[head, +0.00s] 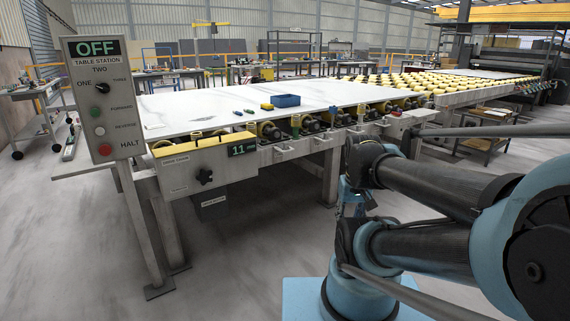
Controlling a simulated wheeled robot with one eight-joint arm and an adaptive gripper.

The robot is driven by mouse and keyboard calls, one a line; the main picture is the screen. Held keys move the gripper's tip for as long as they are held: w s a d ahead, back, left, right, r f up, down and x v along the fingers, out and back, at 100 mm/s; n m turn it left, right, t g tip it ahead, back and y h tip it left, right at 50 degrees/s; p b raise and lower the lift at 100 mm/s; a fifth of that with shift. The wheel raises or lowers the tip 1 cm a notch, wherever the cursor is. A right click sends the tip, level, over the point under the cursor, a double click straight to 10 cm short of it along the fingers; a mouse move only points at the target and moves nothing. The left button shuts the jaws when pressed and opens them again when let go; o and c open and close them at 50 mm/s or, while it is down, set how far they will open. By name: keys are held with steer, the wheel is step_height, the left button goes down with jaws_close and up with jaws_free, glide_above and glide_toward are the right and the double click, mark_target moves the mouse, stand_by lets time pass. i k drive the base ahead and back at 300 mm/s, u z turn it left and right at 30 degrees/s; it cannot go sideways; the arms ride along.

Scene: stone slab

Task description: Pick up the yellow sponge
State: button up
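A small yellow block (267,106), which looks like the sponge, lies on the pale stone slab (180,105) near its front edge. It is just in front of and left of a blue tray (286,100). It is too small here to make out its texture. My arm fills the right side of the head view, well to the right of the slab's front edge and apart from the yellow block. I cannot make out my gripper's fingers.
A control panel (101,98) reading OFF stands at the left on a post. Rollers and a frame (300,128) run below the slab's front edge. Open concrete floor (245,255) lies in front.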

mark_target(266, 106)
steer(key=z, duration=0.1)
steer(key=i, duration=2.65)
steer(key=u, duration=0.5)
steer(key=i, duration=0.55)
